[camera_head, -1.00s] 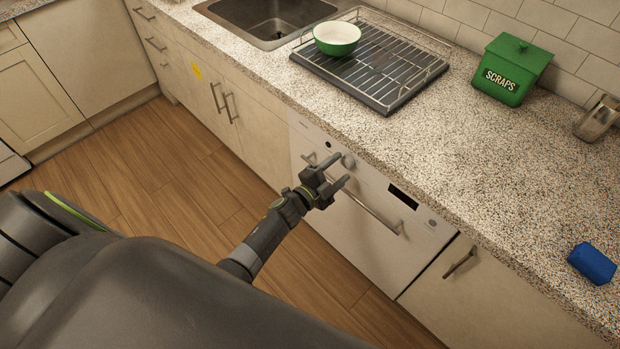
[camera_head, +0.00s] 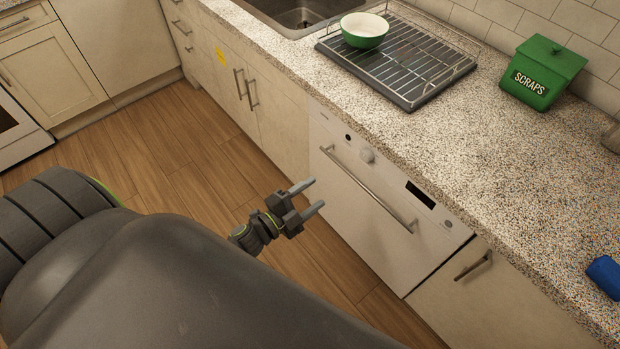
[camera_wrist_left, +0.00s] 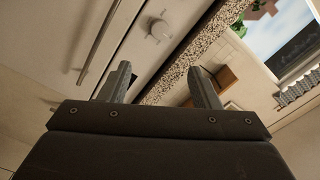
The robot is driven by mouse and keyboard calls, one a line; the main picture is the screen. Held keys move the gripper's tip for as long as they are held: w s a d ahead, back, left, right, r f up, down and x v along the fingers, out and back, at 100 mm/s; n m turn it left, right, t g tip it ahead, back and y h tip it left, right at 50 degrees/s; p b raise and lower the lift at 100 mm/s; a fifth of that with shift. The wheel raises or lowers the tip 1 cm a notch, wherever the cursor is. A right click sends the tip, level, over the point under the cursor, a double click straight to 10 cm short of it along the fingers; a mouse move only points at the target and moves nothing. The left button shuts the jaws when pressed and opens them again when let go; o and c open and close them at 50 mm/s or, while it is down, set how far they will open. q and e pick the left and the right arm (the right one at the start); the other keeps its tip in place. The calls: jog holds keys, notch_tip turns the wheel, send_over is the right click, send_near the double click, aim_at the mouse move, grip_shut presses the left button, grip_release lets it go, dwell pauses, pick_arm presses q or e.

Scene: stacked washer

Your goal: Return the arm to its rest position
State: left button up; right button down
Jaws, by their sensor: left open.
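My left gripper (camera_head: 309,197) is open and empty in the head view. It is over the wooden floor, in front of the white dishwasher and apart from its bar handle. In the left wrist view its two fingers (camera_wrist_left: 163,84) are spread with nothing between them. The dishwasher (camera_head: 375,235) is closed, with a bar handle (camera_head: 368,188), a round knob and a dark display on its front. The handle and the knob (camera_wrist_left: 159,30) also show in the left wrist view. My right gripper is not in view.
The speckled counter (camera_head: 480,150) runs above the dishwasher. On it are a drying rack (camera_head: 425,80) with a green and white bowl (camera_head: 364,31), a green scraps bin (camera_head: 542,73) and a blue object (camera_head: 604,275) at the right edge. The wooden floor (camera_head: 150,180) is clear at left.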

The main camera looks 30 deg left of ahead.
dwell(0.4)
pick_arm(q)
jog(key=s+a+f+n+g+y, duration=0.3)
jog(key=s+a+f+n, duration=0.15)
jog(key=f, duration=0.65)
jog(key=s+a+f+n+g+y, duration=0.35)
jog(key=s+f+n, duration=0.2)
jog(key=f, duration=0.55)
jog(key=s+f+n+g, duration=0.3)
jog(key=s+f, duration=0.3)
jog(key=s, duration=0.7)
jog(key=s+f+n+g, duration=0.3)
jog(key=s+f+g, duration=0.3)
jog(key=s, duration=0.7)
jog(key=shift+d+f+y, duration=0.3)
jog(key=shift+f+y, duration=0.05)
jog(key=shift+f, duration=0.3)
jog(key=shift+w, duration=0.1)
